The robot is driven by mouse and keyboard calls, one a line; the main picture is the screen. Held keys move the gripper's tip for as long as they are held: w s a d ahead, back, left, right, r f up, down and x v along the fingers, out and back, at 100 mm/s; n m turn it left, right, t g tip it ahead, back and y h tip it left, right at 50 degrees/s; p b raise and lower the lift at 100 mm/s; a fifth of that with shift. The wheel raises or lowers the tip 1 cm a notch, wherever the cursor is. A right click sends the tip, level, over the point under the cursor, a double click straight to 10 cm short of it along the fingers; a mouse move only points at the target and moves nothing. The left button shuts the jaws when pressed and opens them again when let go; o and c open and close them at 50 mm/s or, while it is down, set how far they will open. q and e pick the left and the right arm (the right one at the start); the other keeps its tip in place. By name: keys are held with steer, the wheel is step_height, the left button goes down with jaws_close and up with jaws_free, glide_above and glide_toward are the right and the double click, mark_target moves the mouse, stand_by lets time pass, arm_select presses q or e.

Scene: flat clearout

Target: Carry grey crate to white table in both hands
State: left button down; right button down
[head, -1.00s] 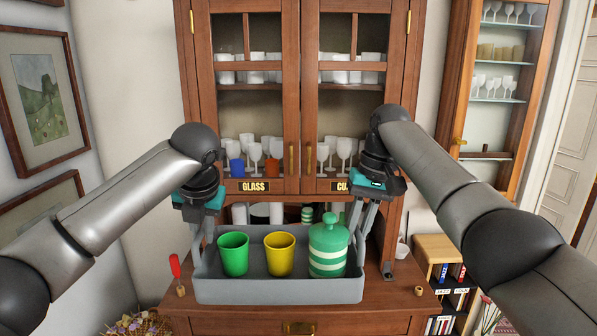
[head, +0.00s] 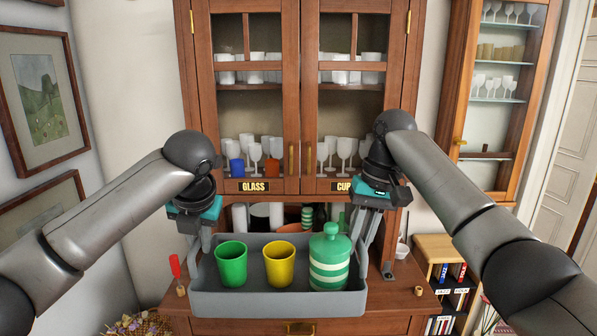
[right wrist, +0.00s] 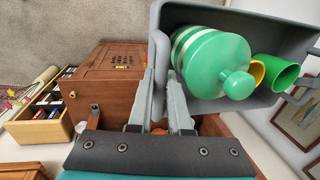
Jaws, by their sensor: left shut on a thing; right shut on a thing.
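The grey crate (head: 276,303) is in front of the wooden cabinet in the head view, over its counter. In it stand a green cup (head: 231,264), a yellow cup (head: 279,263) and a green-and-white striped jar with a lid (head: 329,258). My left gripper (head: 196,244) is shut on the crate's left side. My right gripper (head: 365,240) is shut on its right side. In the right wrist view the fingers (right wrist: 166,115) close on the crate's wall (right wrist: 158,60). I cannot tell for certain whether the crate clears the counter. The white table is not clearly in view.
The wooden cabinet (head: 297,185) with glass doors stands behind the crate. A red-handled tool (head: 176,268) is on the counter's left. A low shelf (head: 436,256) with books stands at right. A framed picture (head: 42,97) hangs on the left wall.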

mark_target(188, 290)
arm_select(q)
steer(key=shift+w+r, duration=0.1)
steer(key=shift+w, duration=0.1)
arm_select(e)
steer(key=shift+w+r, duration=0.15)
steer(key=shift+w, duration=0.05)
